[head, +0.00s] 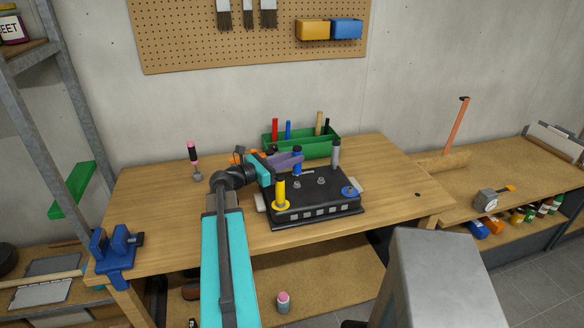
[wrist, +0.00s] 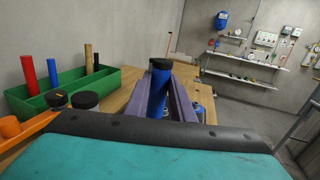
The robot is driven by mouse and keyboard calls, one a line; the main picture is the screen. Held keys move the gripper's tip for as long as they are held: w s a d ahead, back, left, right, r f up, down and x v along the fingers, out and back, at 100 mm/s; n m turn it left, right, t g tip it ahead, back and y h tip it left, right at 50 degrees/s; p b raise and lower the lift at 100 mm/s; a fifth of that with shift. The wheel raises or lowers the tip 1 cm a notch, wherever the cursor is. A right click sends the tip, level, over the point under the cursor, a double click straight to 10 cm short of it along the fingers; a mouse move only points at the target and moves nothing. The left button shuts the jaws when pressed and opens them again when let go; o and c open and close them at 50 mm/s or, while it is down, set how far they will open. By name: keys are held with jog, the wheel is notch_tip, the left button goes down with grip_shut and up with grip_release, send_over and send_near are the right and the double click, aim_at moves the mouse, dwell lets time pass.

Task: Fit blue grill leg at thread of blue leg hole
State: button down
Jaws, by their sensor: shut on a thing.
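The blue grill leg (head: 297,168) has a black cap and stands roughly upright between the purple fingers of my gripper (head: 288,160), which is shut on it. In the wrist view the blue leg (wrist: 158,92) leans slightly between the two fingers. The black grill body (head: 318,212) lies on the workbench with its underside up. The blue leg hole (head: 350,191), a blue ring, is at its front right corner, apart from the held leg and to its right. The leg's lower end is hard to make out.
A yellow leg (head: 280,192) stands at the body's front left corner, a grey leg (head: 335,153) at the back right. A green tray (head: 318,149) with upright sticks stands behind. A blue vise (head: 115,252) is at the bench's left. Bench right of the body is mostly clear.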

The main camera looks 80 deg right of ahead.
jog(key=shift+r+b, duration=0.55)
jog(key=shift+r, duration=2.25)
